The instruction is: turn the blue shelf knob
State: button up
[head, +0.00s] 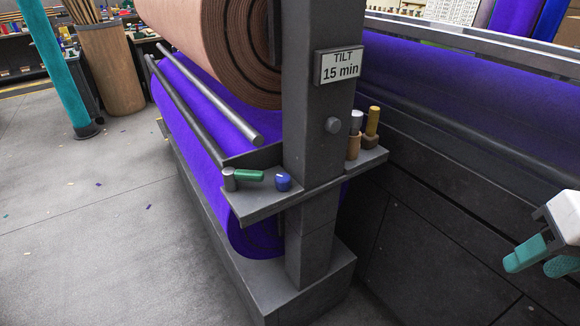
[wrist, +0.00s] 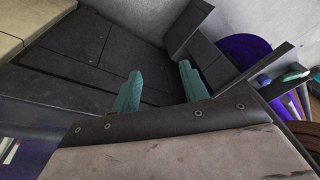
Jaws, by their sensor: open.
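The blue knob (head: 283,182) is a short cylinder with a pale mark on top. It stands on the grey shelf (head: 258,206) that wraps around the post, to the right of a green-handled lever. In the wrist view a small blue shape that looks like the knob (wrist: 263,79) shows at the right. My gripper (head: 541,260), with teal fingers, is at the right edge of the head view, well apart from the knob. Its fingers are spread with nothing between them; they also show in the wrist view (wrist: 161,72).
The green-handled lever (head: 247,176) is close beside the knob. Two wood-and-metal tools (head: 353,146) stand on the shelf's right part. The grey post (head: 315,130) bears a "TILT 15 min" sign (head: 340,66). A purple felt roll (head: 200,140) is behind the shelf. Open floor (head: 90,220) is at left.

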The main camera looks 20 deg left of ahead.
jog(key=w+a+n+t+y, duration=0.1)
jog(key=w+a+n+y, duration=0.2)
jog(key=w+a, duration=0.7)
jog(key=n+t, duration=0.2)
jog(key=t, duration=0.2)
send_over(283, 177)
jog(key=s+d, duration=0.3)
jog(key=s, duration=0.1)
notch_tip(283, 177, down, 10)
jog(key=shift+y, duration=0.3)
jog(key=x, duration=0.7)
jog(key=shift+w+a+r, duration=0.1)
jog(key=shift+r, duration=0.05)
jog(key=c, duration=0.7)
